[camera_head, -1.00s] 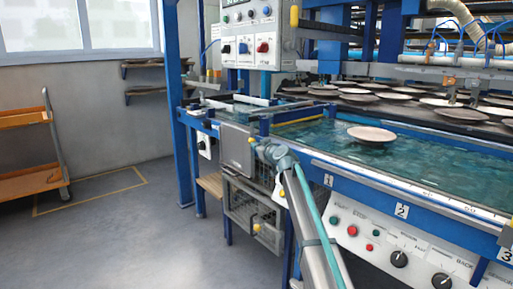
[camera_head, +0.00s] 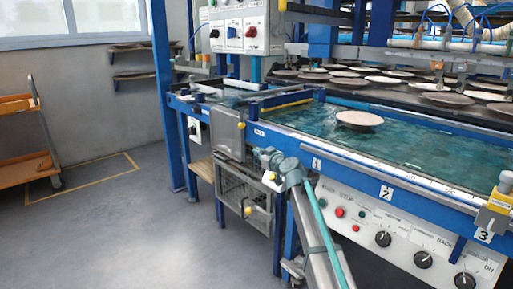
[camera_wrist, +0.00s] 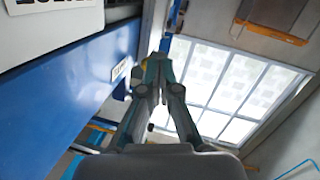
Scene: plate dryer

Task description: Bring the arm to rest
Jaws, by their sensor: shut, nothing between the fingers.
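My gripper (camera_wrist: 153,70) shows in the wrist view with its dark grey and teal fingers drawn together at the tips. It is shut, with nothing visible between the fingers. It is beside a blue beam, in front of a window. In the head view my grey arm with a teal cable rises from the bottom to a joint in front of the blue machine. The gripper itself cannot be clearly made out there.
The blue machine has a water basin (camera_head: 312,122) holding a plate (camera_head: 360,118), and a control panel (camera_head: 410,235) with knobs. A wire crate (camera_head: 243,190) sits below. An orange trolley (camera_head: 22,170) stands left. Open floor (camera_head: 110,230) lies between. The window (camera_wrist: 225,85) shows in the wrist view.

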